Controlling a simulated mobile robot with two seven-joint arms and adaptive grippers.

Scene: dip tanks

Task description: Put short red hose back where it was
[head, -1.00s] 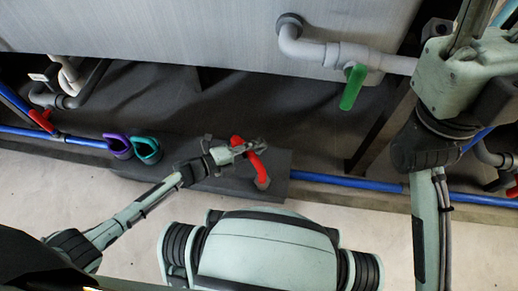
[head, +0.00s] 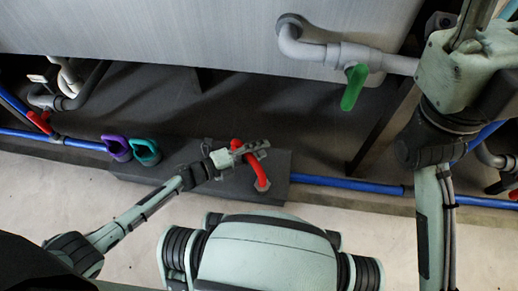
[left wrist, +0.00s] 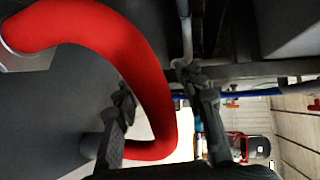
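The short red hose (head: 253,168) is a curved tube over a dark grey block (head: 180,150) on the floor strip. A grey end piece (head: 262,185) shows at its near end. In the left wrist view the hose (left wrist: 110,45) bends in a wide loop, with grey pieces at both ends. My left gripper (head: 255,150) is over the hose and hides part of it. In the left wrist view its fingers (left wrist: 160,95) are spread, with one stretch of hose in the gap and free space beside the right finger. My right arm shows at the right; its gripper is out of view.
A large grey tank (head: 200,35) fills the back, with a grey pipe (head: 345,54) and green valve handle (head: 354,88). A blue pipe (head: 345,182) runs along the floor strip.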

